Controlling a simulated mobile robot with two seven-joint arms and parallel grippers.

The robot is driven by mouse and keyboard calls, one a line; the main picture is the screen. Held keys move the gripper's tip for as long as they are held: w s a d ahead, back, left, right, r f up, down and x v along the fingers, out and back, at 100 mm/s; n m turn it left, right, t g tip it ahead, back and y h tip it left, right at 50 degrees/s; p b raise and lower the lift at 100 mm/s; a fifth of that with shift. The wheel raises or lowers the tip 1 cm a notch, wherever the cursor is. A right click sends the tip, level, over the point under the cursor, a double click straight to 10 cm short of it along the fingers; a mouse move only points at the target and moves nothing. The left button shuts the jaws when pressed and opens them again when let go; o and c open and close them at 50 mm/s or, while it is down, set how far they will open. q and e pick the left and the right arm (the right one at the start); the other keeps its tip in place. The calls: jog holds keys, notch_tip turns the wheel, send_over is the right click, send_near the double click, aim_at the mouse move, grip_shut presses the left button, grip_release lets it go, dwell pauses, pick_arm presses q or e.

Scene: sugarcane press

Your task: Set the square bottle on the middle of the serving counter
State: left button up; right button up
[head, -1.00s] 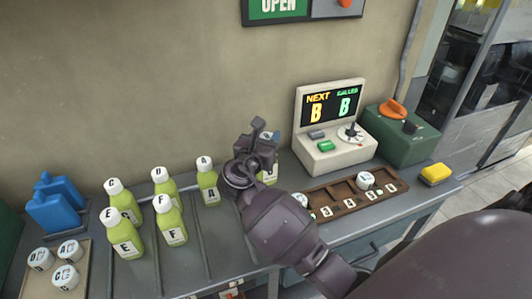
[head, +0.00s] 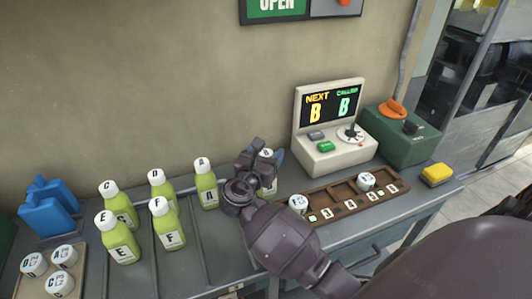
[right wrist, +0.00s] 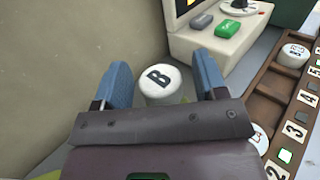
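Several yellow-green bottles with white lettered caps stand on the grey counter (head: 213,242), among them E (head: 119,240), F (head: 168,225) and A (head: 206,185). Bottle B (head: 269,188) stands at the right end of the group, mostly hidden by my right gripper (head: 266,160). In the right wrist view, its round white cap (right wrist: 158,84) lies between the two blue fingers of the gripper. The fingers are open, with a narrow gap on each side of the cap. My left gripper is not in view.
A brown numbered rack (head: 335,205) holds white round pieces to the right. Behind it stand a cream console (head: 333,150) and a green box (head: 400,142). A yellow sponge (head: 437,174) lies near the right end. Blue objects (head: 48,210) and a tray of white pieces (head: 78,285) are at left.

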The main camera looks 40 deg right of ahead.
jog(key=shift+r, duration=0.1)
jog(key=shift+s+a, duration=0.1)
jog(key=shift+a, duration=0.05)
jog(key=v, duration=1.1)
jog(key=shift+s+a+p, duration=0.25)
jog(key=shift+p, duration=0.15)
